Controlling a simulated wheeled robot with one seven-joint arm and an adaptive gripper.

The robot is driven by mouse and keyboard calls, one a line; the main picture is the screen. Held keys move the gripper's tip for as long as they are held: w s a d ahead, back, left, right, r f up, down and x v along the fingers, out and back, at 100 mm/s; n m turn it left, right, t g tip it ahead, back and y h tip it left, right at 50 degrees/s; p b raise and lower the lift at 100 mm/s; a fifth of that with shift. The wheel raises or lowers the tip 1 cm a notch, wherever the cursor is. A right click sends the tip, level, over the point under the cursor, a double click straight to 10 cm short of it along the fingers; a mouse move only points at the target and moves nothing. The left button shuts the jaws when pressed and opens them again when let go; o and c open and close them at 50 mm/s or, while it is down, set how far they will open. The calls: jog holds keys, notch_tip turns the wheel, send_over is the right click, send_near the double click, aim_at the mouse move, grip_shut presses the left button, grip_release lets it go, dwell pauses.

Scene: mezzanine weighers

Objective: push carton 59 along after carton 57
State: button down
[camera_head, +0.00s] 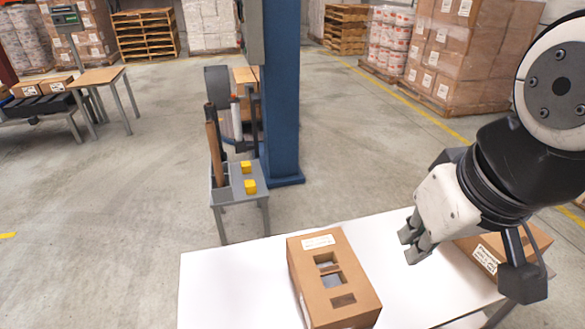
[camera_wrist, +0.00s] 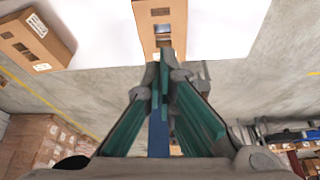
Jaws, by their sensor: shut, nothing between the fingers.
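A brown carton with cut-out openings on top and a white label (camera_head: 333,283) lies on the white table (camera_head: 225,285), near the middle of the head view. A second labelled carton (camera_head: 483,262) lies on the right part of the table, partly hidden behind my arm. The carton numbers are too small to read. My gripper (camera_head: 412,246) is shut and empty, above the table between the two cartons. In the wrist view its fingertips (camera_wrist: 164,72) overlap the end of the carton with openings (camera_wrist: 160,15); contact cannot be told. The other carton (camera_wrist: 35,42) shows at upper left there.
A small grey stand (camera_head: 238,187) with yellow blocks and a blue column (camera_head: 281,95) stand behind the table. A side table (camera_head: 97,78) and a conveyor with cartons (camera_head: 45,104) are at far left. Wrapped pallets (camera_head: 465,60) stand at back right. The table's left part is clear.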

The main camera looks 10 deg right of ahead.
jog(key=w+a+f+n+g+h+b, duration=0.1)
jog(key=w+a+f+n+b, duration=0.35)
jog(key=w+f, duration=0.35)
jog(key=w+a+f+n+g+h+b, duration=0.1)
jog(key=w+a+f+n+g+b, duration=0.15)
jog(key=w+f+n+b, duration=0.4)
jog(key=w+a+f+n+b, duration=0.2)
jog(key=w+a+f+n, duration=0.15)
jog(key=f, duration=0.35)
jog(key=w+a+f+n+h+b, duration=0.1)
jog(key=w+a+f+n+b, duration=0.15)
jog(key=a+f, duration=0.4)
jog(key=w+a+f+n+b, duration=0.1)
jog(key=w+a+f+n, duration=0.15)
jog(key=f, duration=0.55)
jog(key=b+x, duration=0.1)
jog(key=x, duration=0.2)
jog(key=b+x, duration=0.1)
jog(key=x, duration=0.2)
jog(key=b+x, duration=0.1)
jog(key=x, duration=0.2)
jog(key=shift+w+a+f, duration=0.2)
jog(key=d, duration=0.3)
jog(key=shift+w+f, duration=0.15)
jog(key=shift+f, duration=0.2)
jog(key=shift+d+b, duration=0.3)
jog(key=shift+d, duration=0.35)
jog(key=shift+w+d, duration=0.1)
